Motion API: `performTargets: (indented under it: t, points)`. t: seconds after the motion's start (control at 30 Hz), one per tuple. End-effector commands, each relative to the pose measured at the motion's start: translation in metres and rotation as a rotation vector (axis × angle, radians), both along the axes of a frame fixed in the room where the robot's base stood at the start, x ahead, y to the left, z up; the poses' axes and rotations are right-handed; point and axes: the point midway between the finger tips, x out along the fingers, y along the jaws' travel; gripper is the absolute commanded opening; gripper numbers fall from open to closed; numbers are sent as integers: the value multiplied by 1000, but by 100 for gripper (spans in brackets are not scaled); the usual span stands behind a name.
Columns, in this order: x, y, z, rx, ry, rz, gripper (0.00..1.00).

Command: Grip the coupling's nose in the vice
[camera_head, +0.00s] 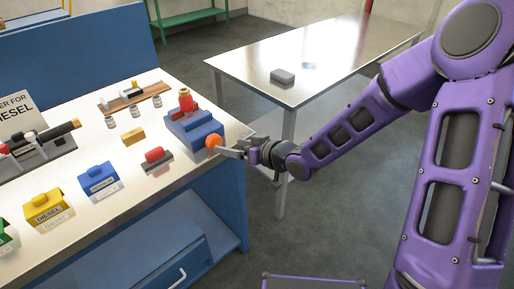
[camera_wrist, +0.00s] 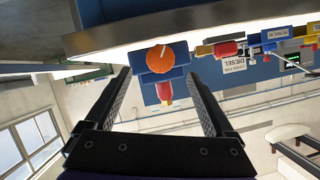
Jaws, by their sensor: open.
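The vice (camera_head: 196,133) is a blue block at the right edge of the bench, with an orange knob (camera_head: 213,141) facing my gripper. A red coupling (camera_head: 187,104) stands upright at the top of the vice. Whether the jaws are tight on its nose cannot be told. My gripper (camera_head: 231,150) is open and empty, level with the knob and close to it. In the wrist view, which looks upside down, the knob (camera_wrist: 160,60), with a pale mark, lies between the two fingers (camera_wrist: 158,76) and beyond their tips; the coupling (camera_wrist: 164,91) hangs below it in the picture.
Another red piece (camera_head: 155,155) lies on a grey holder. Several small jars (camera_head: 134,111), a yellow block (camera_head: 133,136), a blue labelled box (camera_head: 98,183) and a yellow DIESEL box (camera_head: 45,207) stand on the bench. A steel table (camera_head: 310,65) stands behind, with open floor between.

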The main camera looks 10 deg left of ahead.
Motion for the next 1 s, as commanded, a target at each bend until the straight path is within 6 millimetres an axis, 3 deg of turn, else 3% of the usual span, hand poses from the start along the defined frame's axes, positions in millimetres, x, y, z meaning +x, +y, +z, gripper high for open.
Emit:
performTargets:
  t: [0.2, 0.4, 1.0]
  points:
    - [-27, -42, 23, -1, -1, -3, 88]
    - [-44, -67, 34, 0, -1, -2, 88]
    - [-51, -77, 34, 3, -2, 5, 88]
